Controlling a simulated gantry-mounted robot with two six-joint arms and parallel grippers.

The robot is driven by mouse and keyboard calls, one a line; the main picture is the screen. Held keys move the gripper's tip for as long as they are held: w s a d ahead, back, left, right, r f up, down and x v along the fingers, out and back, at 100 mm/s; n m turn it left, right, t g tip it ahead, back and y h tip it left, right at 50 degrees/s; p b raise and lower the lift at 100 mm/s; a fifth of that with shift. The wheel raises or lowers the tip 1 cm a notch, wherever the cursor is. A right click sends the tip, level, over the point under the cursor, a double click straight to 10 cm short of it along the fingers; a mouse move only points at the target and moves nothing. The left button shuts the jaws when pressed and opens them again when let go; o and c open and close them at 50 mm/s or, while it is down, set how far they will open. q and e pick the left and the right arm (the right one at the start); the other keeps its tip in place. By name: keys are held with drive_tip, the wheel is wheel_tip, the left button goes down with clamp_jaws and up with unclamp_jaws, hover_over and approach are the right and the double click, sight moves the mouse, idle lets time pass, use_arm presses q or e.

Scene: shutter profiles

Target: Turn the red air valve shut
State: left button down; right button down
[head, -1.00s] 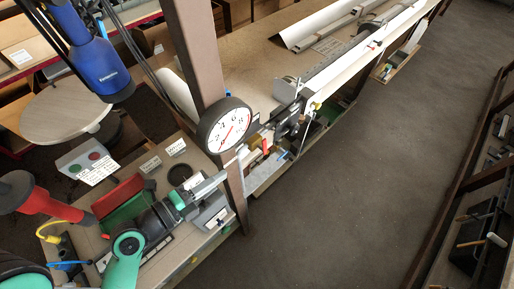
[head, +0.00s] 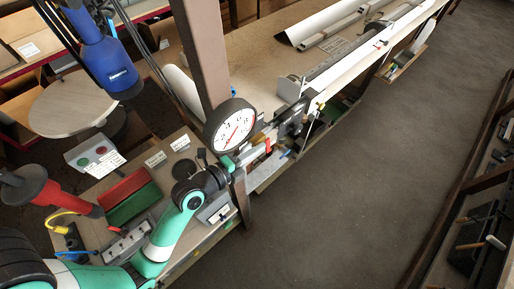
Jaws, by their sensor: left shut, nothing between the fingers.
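The red air valve (head: 268,146) shows as a small red lever below and right of a round white pressure gauge (head: 230,125) on the brown post. My left gripper (head: 257,152) reaches past the post, just under the gauge, with its tip close to the red lever. It is shut with nothing in it. I cannot tell whether it touches the lever. The valve's body is partly hidden by the gripper and the fittings around it. My right gripper is not in view.
The brown post (head: 203,50) stands close beside my left arm. A long bench (head: 262,66) with profiles runs to the back right. Red and green bins (head: 127,195) and a button box (head: 92,152) are at left. The grey floor (head: 370,190) is clear.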

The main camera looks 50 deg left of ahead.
use_arm(q)
drive_tip(key=shift+w+r, duration=0.25)
drive_tip(key=shift+w, duration=0.35)
